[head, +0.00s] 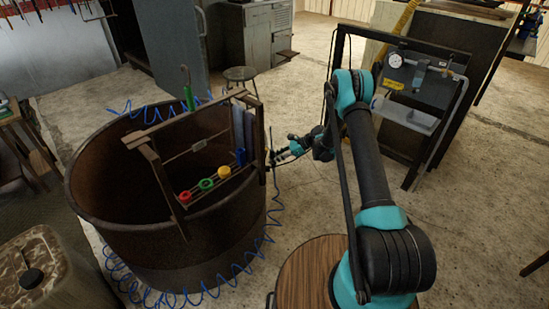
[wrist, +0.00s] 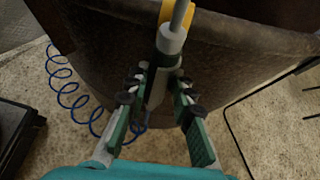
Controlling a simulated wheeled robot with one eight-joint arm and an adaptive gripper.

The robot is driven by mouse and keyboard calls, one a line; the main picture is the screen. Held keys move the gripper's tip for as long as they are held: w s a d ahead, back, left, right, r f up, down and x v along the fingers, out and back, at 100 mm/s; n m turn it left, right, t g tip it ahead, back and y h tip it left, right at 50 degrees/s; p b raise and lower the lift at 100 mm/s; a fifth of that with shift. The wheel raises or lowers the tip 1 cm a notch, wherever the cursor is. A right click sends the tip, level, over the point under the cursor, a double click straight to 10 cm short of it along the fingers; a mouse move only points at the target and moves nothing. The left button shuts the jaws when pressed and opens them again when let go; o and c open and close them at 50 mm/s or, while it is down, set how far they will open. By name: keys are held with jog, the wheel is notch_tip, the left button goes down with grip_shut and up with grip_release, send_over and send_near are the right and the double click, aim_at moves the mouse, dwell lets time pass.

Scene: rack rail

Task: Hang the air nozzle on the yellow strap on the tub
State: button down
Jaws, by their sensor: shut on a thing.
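My gripper (wrist: 158,84) is shut on the air nozzle (wrist: 168,45), a grey body with a thin tube pointing up in the wrist view. The yellow strap (wrist: 191,20) shows on the tub wall right behind the nozzle's upper part; whether they touch I cannot tell. The tub (head: 190,255) is a big rusty brown round vessel, and its wall (wrist: 110,30) fills the top of the wrist view. In the head view my gripper (head: 284,153) is at the tub's right side, near the rim. The strap cannot be made out there, and the nozzle is too small to see clearly.
A rack (head: 148,152) with red, green, yellow and blue items spans the tub's top. A coiled blue hose (head: 262,240) lies around the tub and shows beside it in the wrist view (wrist: 62,90). A panel with a gauge (head: 420,80) stands behind my arm at right.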

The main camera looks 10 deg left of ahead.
jog(key=c, duration=1.2)
grip_release()
jog(key=v, duration=1.2)
jog(key=s+d+r+n+t+h, duration=0.1)
jog(key=s+d+r+n+h, duration=0.25)
jog(key=s+r, duration=0.4)
jog(key=s+d+r+n+t+h, duration=0.2)
jog(key=s+d+r+n, duration=0.2)
jog(key=s+r, duration=0.4)
jog(key=s+d+n+h, duration=0.2)
jog(key=s+d+n, duration=0.1)
jog(key=s, duration=0.5)
jog(key=s+d+r+n+t+h, duration=0.1)
jog(key=s+d+n+h, duration=0.1)
jog(key=s, duration=0.5)
jog(key=s+d+n+t+h, duration=0.1)
jog(key=s+d+n+h, duration=0.1)
jog(key=s+d+n, duration=0.2)
jog(key=shift+s+d+r+n, duration=0.1)
jog(key=shift+s+d, duration=0.3)
jog(key=shift+s, duration=0.4)
jog(key=shift+s+d+n, duration=0.1)
jog(key=shift+s+d, duration=0.3)
jog(key=shift+s, duration=0.4)
jog(key=shift+s+d+r+n, duration=0.1)
jog(key=shift+s+d, duration=0.25)
jog(key=shift+s, duration=0.45)
